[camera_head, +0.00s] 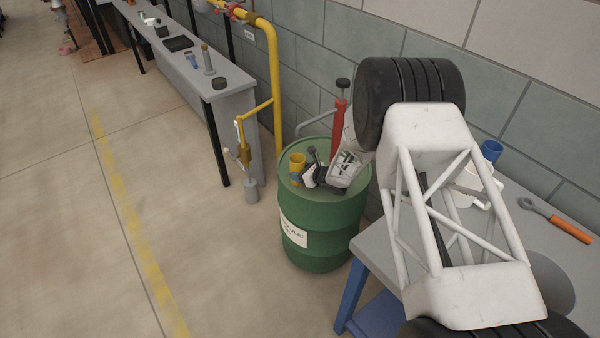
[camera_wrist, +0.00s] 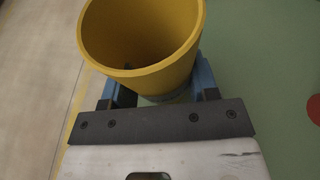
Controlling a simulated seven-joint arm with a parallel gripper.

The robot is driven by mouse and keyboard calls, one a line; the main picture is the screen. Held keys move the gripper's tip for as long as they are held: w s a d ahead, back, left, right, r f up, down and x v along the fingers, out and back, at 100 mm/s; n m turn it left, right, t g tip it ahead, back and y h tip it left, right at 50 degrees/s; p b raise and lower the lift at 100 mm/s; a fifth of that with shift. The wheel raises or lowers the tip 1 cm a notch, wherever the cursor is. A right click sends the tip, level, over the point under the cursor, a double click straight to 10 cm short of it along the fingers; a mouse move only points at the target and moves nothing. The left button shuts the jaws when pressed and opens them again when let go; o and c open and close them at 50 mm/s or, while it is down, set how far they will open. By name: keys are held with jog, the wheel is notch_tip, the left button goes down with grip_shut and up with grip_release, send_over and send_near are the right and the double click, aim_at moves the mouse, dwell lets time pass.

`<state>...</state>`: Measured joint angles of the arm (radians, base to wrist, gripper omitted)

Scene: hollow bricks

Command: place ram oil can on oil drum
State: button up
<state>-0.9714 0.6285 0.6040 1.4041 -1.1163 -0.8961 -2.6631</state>
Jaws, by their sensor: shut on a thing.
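The yellow can (camera_head: 297,160), an open-topped cylinder, stands upright at the left part of the top of the green oil drum (camera_head: 318,222). In the wrist view the yellow can (camera_wrist: 143,62) is between the blue fingers, with its hollow inside showing. My gripper (camera_head: 308,176) is shut on it, reaching in from the right above the drum top. The green drum top (camera_wrist: 262,75) fills the right of the wrist view, with floor to the left. The can's bottom is mostly hidden, so I cannot tell whether it touches the drum.
A red cylinder with a black knob (camera_head: 340,112) stands behind the drum. A yellow pipe (camera_head: 274,80) runs down the wall. A workbench (camera_head: 385,240) with a white mug (camera_head: 470,190) and an orange-handled wrench (camera_head: 570,228) is at right. A grey bench (camera_head: 205,85) stands at upper left.

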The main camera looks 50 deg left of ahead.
jog(key=shift+f, duration=0.1)
dwell(0.3)
jog(key=o, duration=0.9)
jog(key=shift+o, duration=0.2)
jog(key=shift+w+d+r, duration=0.15)
jog(key=shift+d+r, duration=0.2)
jog(key=shift+d, duration=0.1)
jog(key=v, duration=1.1)
